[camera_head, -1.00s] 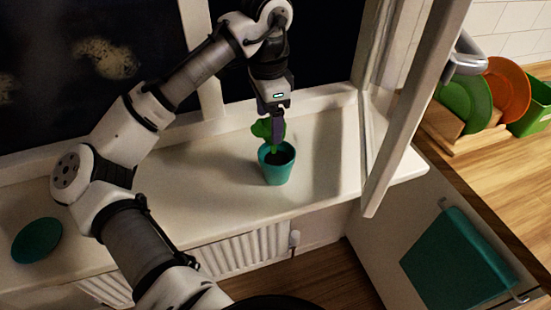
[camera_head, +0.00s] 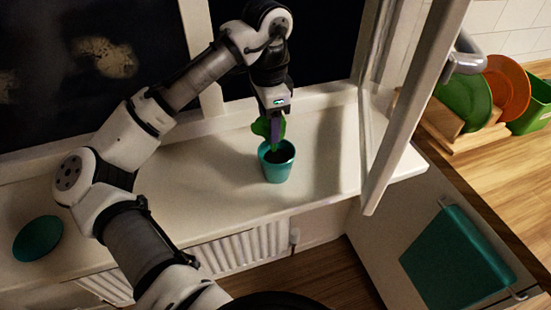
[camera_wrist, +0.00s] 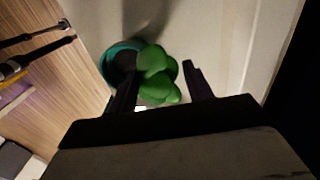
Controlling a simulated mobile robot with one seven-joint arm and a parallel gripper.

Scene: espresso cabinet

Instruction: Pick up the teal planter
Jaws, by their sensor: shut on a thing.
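The teal planter (camera_head: 277,172) stands upright on the white windowsill in the head view, with dark soil and a green plant (camera_head: 262,128). My gripper (camera_head: 276,138) points down from above, at the height of the leaves, and is shut on the plant of the planter. In the wrist view the green leaves (camera_wrist: 155,75) lie between the two fingers of my gripper (camera_wrist: 160,80). The teal rim (camera_wrist: 108,55) shows behind the leaves and the left finger. The exact contact is hidden by the leaves.
A teal plate (camera_head: 38,239) lies on the windowsill (camera_head: 185,215) at left. An open window frame (camera_head: 415,100) stands close at right. A radiator (camera_head: 240,250) is below the sill. A rack with green and orange plates (camera_head: 508,90) stands on the counter at right.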

